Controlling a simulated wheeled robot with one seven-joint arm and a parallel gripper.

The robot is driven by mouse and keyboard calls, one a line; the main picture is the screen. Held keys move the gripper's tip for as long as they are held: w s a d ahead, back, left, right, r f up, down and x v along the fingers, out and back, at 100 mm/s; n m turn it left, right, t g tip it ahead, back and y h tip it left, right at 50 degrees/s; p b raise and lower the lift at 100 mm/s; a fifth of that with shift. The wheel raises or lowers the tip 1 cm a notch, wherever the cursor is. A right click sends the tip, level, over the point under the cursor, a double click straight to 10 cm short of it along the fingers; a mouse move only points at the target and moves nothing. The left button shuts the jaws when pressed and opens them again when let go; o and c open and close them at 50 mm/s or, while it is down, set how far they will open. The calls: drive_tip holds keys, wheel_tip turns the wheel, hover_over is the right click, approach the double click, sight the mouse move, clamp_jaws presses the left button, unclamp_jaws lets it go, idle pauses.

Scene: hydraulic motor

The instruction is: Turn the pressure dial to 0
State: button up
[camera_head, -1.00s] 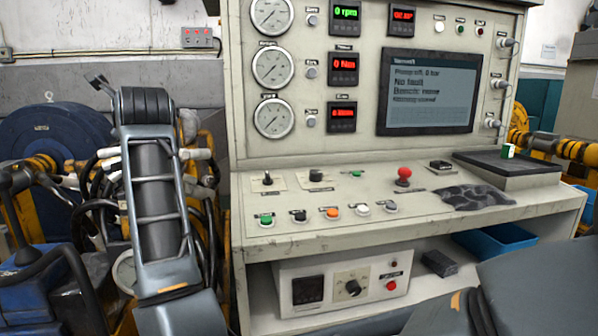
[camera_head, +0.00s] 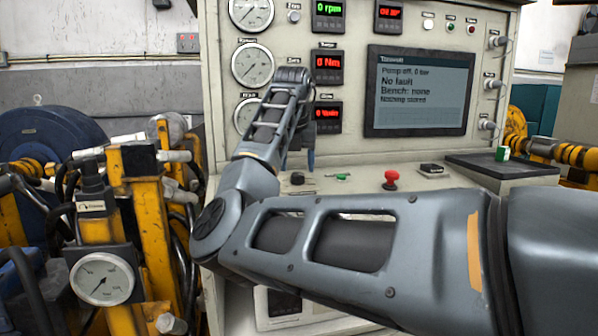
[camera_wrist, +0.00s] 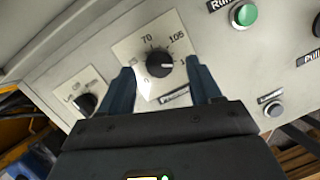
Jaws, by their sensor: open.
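The pressure dial (camera_wrist: 158,63) is a black round knob on a pale square scale plate with numbers including 70 and 105. Its white mark points right in the wrist view, toward a number partly hidden by a finger. The plate's name label is partly covered. The dial also shows in the head view (camera_head: 297,179), just below the fingers. My gripper (camera_wrist: 160,68) is open, with one dark blue finger on each side of the knob and visible gaps between. I cannot tell how far the fingertips are above the panel. The screen (camera_head: 420,91) reads "Pump off, 0 bar" and "No fault".
A second black knob (camera_wrist: 85,104) sits left of the dial in the wrist view. A green button (camera_wrist: 243,14) and a grey button (camera_wrist: 274,108) lie to the right. A red mushroom button (camera_head: 390,179) stands right on the console. Gauges (camera_head: 252,64) line the upright panel behind my arm.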

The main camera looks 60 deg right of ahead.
sight(298, 179)
drive_tip(key=shift+x, duration=1.4)
drive_tip(key=shift+c, duration=0.2)
drive_tip(key=c, duration=1)
drive_tip(key=shift+r+n, duration=0.1)
drive_tip(key=shift+n, duration=0.2)
